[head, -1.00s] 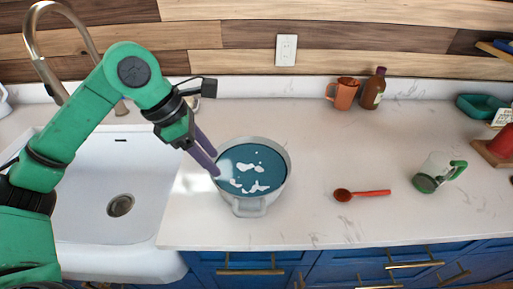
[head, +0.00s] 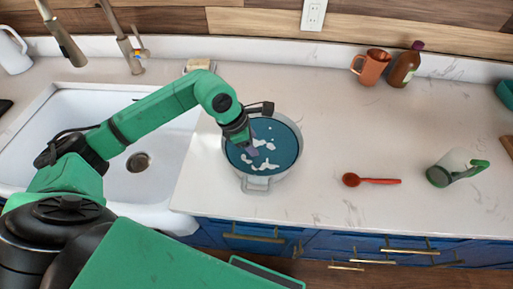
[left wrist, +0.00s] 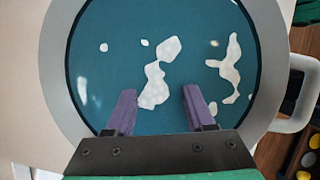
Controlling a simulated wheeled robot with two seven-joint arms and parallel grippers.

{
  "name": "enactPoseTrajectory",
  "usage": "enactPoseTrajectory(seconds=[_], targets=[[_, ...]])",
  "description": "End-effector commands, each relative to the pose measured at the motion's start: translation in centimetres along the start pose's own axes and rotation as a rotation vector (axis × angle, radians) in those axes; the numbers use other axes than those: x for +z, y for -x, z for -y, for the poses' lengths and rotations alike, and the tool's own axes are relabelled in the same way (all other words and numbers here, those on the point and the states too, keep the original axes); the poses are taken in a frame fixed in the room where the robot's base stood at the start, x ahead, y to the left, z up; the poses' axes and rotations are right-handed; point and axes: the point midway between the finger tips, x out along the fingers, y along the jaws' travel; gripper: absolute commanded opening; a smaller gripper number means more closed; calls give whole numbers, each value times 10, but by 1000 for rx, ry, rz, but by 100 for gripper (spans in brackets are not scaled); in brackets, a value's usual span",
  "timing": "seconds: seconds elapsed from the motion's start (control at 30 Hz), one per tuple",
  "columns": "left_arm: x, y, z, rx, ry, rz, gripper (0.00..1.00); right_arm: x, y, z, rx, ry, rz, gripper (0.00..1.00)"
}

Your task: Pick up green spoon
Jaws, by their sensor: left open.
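I see no green spoon in either view. The only spoon in sight is a red one (head: 371,181), lying flat on the counter right of the pot. A grey pot (head: 290,176) holds a teal surface with white patches; it fills most of the left wrist view (left wrist: 56,70). My left gripper (head: 255,149) is over the pot, pointing down. In the left wrist view its purple fingers (left wrist: 160,105) are apart with only the teal surface behind them. I cannot tell whether the tips touch that surface. My right gripper does not show.
A white sink (head: 90,180) with a tap (head: 135,55) lies left of the pot. A green-handled jug (head: 455,168) lies right of the red spoon. A copper mug (head: 371,67) and a brown bottle (head: 405,66) stand at the back. The middle counter is clear.

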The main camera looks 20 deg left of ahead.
Motion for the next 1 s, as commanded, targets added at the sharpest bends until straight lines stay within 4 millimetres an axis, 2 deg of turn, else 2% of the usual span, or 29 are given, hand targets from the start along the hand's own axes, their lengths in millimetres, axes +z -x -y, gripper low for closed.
enactPoseTrajectory(seconds=[0.2, 0.23, 0.3, 0.37, 0.77, 0.87, 1.0], targets=[[0, -4, 0, 2, -1, 1, 54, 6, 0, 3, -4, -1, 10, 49], [0, -4, 0, 2, -1, 1, 46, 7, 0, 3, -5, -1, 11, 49], [0, -4, 0, 1, -1, 1, 20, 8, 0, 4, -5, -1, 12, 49], [0, -4, 0, 2, -1, 0, 0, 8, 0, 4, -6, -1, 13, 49], [1, -1, -1, 2, -1, 1, 0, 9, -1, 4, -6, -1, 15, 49], [6, 8, -1, 4, -2, 4, 0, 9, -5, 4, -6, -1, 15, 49], [16, 34, -2, 7, -4, 4, 0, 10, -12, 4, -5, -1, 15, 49]])
